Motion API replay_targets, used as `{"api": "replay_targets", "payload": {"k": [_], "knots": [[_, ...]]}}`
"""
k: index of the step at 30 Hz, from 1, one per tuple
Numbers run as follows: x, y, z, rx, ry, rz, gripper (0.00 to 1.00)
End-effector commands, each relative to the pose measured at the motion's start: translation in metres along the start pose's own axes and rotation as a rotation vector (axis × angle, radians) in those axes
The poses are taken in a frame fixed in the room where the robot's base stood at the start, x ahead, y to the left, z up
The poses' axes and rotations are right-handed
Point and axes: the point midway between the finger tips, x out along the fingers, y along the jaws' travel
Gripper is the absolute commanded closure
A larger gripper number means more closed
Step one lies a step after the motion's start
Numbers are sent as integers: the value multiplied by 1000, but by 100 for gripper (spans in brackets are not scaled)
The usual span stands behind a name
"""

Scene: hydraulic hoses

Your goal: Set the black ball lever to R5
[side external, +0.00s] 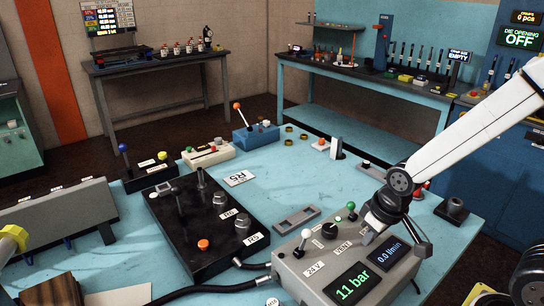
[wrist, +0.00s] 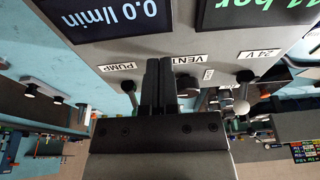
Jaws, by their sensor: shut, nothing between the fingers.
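The black valve block (side external: 205,240) lies on the blue table in the side external view. A white card (side external: 239,178) behind the block appears to read R5. My gripper (side external: 368,236) is shut and empty above the grey console, right of the block. The wrist view shows its fingers (wrist: 157,68) between the PUMP and VENT labels.
The grey console (side external: 318,266) carries knobs, a green-topped switch (side external: 351,206) and displays reading 11 bar and 0.0 l/min. Black hoses (side external: 215,285) run in front. Lever boxes with blue (side external: 123,148) and orange (side external: 237,105) balls stand behind. The table's back middle has free room.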

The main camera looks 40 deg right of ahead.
Motion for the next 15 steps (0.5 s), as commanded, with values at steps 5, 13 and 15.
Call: {"api": "replay_targets", "payload": {"k": [5,13,15], "knots": [[-2,0,-1,0,1,0,49],[-23,0,-6,0,7,0,22],[-28,0,-7,0,4,0,22]]}}
